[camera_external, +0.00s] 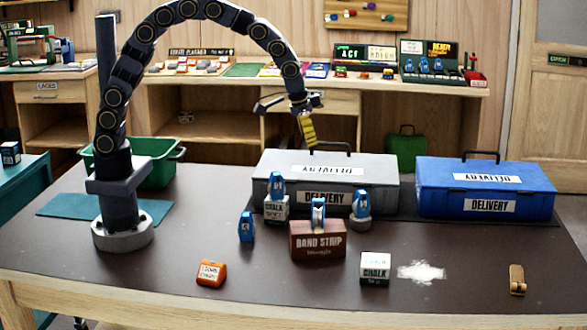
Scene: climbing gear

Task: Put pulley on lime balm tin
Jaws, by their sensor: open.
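Several blue pulley-like pieces show. One (247,227) stands on the table, one (277,186) is on a white chalk block (275,210), one (318,213) is on the red-brown band strip box (318,240), and one (361,203) is on a small pale round tin (360,223). I cannot make out a lime colour on that tin, and no other lime tin is clear. My gripper (290,115) is open, high above the back of the table near the grey case. A yellow striped part hangs at its right side; nothing is clearly held.
A grey delivery case (378,190) and a blue delivery case (487,193) stand at the back. An orange block (211,273), a white chalk block (375,268), spilled powder (422,272) and a tan piece (517,280) lie in front. A green bin (158,172) is at left.

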